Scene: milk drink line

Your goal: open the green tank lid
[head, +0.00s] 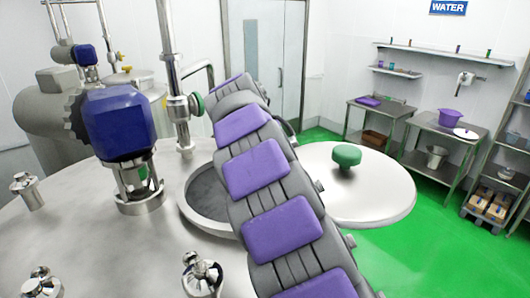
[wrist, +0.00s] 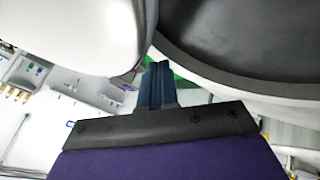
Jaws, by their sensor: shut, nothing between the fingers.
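The tank lid (head: 375,196) is a round steel disc with a green knob (head: 346,155). It stands swung aside to the right of the tank's round opening (head: 202,195), so the dark inside of the tank shows. My arm crosses between lid and opening and hides part of both. My gripper is hidden in the head view. In the wrist view my gripper (wrist: 156,84) has its blue fingers together and empty. A pale rounded surface, apparently the lid (wrist: 75,30), is to its upper left, and the dark opening with its pale rim (wrist: 225,85) is to its upper right.
A blue motor (head: 118,122) and a vertical pipe with a valve (head: 180,107) stand on the tank top, left of my arm. Steel fittings (head: 202,275) stick up near the front. Green floor, steel tables (head: 440,143) and shelves lie beyond the lid.

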